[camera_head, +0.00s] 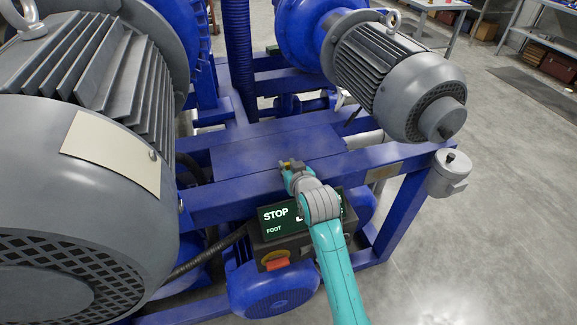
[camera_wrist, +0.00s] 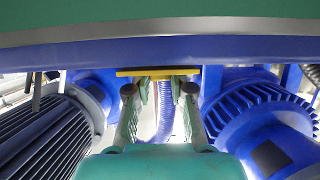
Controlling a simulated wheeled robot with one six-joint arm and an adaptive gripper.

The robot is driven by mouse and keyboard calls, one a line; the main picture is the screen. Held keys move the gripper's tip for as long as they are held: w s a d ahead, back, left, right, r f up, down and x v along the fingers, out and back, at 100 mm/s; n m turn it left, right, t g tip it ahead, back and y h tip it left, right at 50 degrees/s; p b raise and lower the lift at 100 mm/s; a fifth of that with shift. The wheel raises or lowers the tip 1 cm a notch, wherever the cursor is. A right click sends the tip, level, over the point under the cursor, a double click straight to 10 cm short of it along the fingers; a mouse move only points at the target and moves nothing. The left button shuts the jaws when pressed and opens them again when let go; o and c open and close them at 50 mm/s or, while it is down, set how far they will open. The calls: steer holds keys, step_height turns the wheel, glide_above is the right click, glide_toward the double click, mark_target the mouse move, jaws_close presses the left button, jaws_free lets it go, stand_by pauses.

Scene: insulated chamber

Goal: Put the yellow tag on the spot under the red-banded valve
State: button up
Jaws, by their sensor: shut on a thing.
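My gripper (camera_head: 290,168) is above the blue frame's front beam in the head view. In the wrist view, my gripper (camera_wrist: 159,88) has its two fingers around a flat yellow tag (camera_wrist: 157,72), seen nearly edge-on as a thin bar across the fingertips. The gripper is shut on this tag.
A big grey motor (camera_head: 90,150) fills the left side, and a smaller grey motor (camera_head: 395,75) is at upper right. A control panel (camera_head: 285,235) with STOP and FOOT lettering sits below the beam. A blue deck plate (camera_head: 265,145) lies beyond the gripper. Open floor (camera_head: 500,200) is at right.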

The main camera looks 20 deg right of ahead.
steer(key=o, duration=0.8)
steer(key=shift+f, duration=0.1)
steer(key=shift+c, duration=0.2)
steer(key=v, duration=1.2)
